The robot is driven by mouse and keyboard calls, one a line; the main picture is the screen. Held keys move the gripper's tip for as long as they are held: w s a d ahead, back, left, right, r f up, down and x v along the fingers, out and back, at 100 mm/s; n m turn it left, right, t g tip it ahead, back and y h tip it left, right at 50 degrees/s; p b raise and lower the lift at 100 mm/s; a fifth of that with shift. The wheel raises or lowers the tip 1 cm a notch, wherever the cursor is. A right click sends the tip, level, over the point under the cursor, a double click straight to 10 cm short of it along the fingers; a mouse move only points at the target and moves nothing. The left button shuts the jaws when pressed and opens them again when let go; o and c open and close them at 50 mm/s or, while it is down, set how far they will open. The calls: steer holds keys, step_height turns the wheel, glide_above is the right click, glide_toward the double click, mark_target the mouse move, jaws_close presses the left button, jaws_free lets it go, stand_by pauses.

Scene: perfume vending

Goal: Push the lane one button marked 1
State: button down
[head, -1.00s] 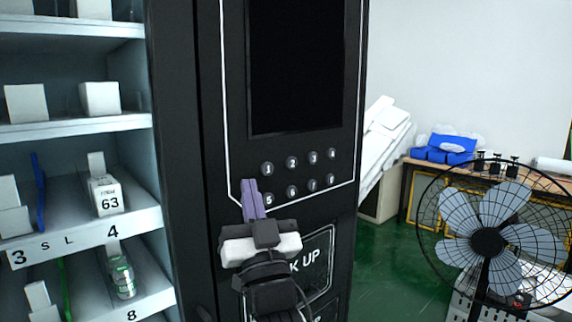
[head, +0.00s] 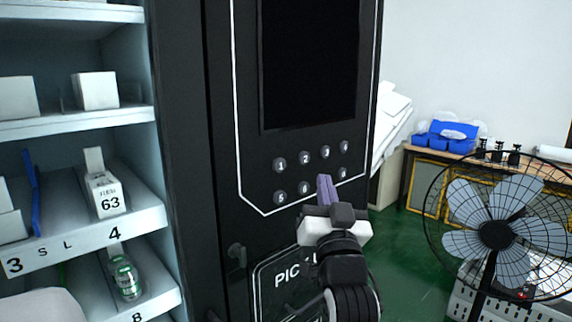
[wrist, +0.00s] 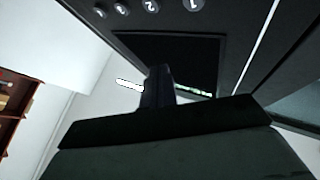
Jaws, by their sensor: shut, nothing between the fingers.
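The button marked 1 (head: 280,165) is a round grey button at the left end of the upper button row on the black vending machine panel. It also shows at the top edge of the wrist view (wrist: 195,4), partly cut off. My gripper (head: 325,180) has its purple-grey fingers shut and empty. Its tips are to the right of and slightly below button 1, in front of the lower row, where they hide the button under 3. In the wrist view the dark fingers (wrist: 158,78) stand below the upper row. I cannot tell whether they touch the panel.
Button 2 (head: 305,157) and button 5 (head: 280,197) are close neighbours of button 1. A dark screen (head: 310,65) is above. Shelves with boxes (head: 106,196) stand left. A fan (head: 495,235) and a table with blue items (head: 450,137) are at right.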

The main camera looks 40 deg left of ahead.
steer(key=shift+a, duration=0.1)
steer(key=shift+w+a, duration=0.2)
steer(key=shift+a, duration=1.95)
steer(key=shift+w+a, duration=0.15)
steer(key=shift+a, duration=2)
steer(key=shift+a, duration=0.4)
steer(key=shift+a, duration=0.4)
steer(key=shift+d, duration=0.8)
steer(key=shift+s+d, duration=0.2)
steer(key=shift+d, duration=2.3)
